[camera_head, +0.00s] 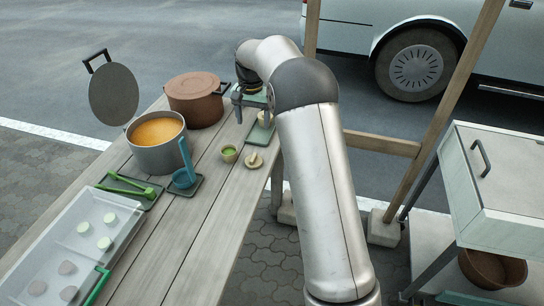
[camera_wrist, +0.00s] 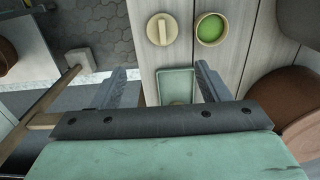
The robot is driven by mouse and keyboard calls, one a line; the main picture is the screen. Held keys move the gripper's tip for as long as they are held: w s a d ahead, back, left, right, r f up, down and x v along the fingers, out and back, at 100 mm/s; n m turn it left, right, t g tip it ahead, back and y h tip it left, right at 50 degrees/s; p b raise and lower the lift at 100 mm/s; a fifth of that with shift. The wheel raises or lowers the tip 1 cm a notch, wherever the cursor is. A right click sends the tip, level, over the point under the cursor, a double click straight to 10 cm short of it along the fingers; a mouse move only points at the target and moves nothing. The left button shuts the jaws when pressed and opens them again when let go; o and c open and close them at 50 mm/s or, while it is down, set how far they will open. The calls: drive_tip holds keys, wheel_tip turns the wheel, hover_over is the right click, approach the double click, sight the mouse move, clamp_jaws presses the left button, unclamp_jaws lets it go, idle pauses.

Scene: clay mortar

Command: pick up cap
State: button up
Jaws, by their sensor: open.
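The cap, a small round beige lid with a bar handle (camera_head: 254,160), lies flat on the wooden table near its right edge. In the wrist view the cap (camera_wrist: 162,29) is at the top, handle up, beyond the fingertips. A small bowl with green contents (camera_head: 229,153) stands beside it, apart; it also shows in the wrist view (camera_wrist: 211,28). My gripper (camera_head: 253,107) is above the far end of the table, beyond the cap. In the wrist view my gripper (camera_wrist: 160,70) has its fingers wide apart with nothing between them at the tips.
A green tray (camera_head: 261,136) lies just past the cap, below my gripper. A brown lidded pot (camera_head: 195,98) and a grey pot of orange soup (camera_head: 157,143) stand to the left. Bare planks lie in front of the cap.

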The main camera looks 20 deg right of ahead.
hover_over(253, 157)
drive_tip(key=f, duration=0.7)
drive_tip(key=f+p, duration=0.1)
drive_tip(key=f, duration=0.2)
drive_tip(key=shift+d+f, duration=0.25)
drive_tip(key=shift+a+f+p, duration=0.2)
drive_tip(key=shift+f+p, duration=0.3)
drive_tip(key=shift+f, duration=2.2)
drive_tip(key=c, duration=0.8)
